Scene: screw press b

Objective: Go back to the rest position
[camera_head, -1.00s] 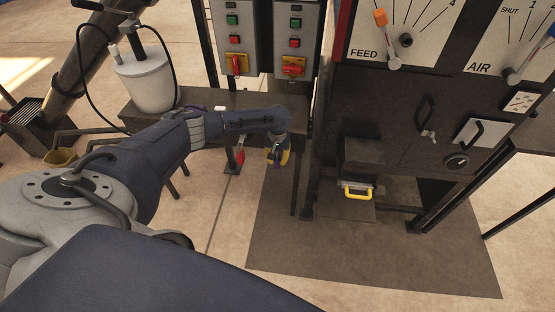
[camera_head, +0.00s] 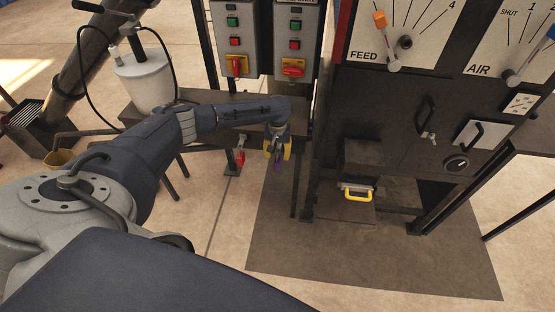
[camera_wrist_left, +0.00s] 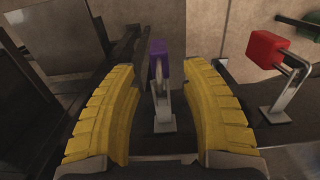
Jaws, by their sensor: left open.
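My left gripper (camera_head: 278,160) hangs from my left arm in front of the dark bench, between the switch boxes and the machine. In the left wrist view its two yellow fingers (camera_wrist_left: 161,110) stand apart, open. A purple-topped lever (camera_wrist_left: 160,65) on a metal bracket shows in the gap between the fingers; I cannot tell whether they touch it. A lever with a red block handle (camera_wrist_left: 268,50) stands to the right of the fingers, apart from them. My right gripper does not show in either view.
A dark machine with FEED and AIR dials (camera_head: 405,40) stands at right, with a yellow-handled drawer (camera_head: 357,192) low on it. Two switch boxes (camera_head: 235,40) stand behind the arm. A white pot (camera_head: 147,80) is at the left. The floor mat (camera_head: 370,260) is clear.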

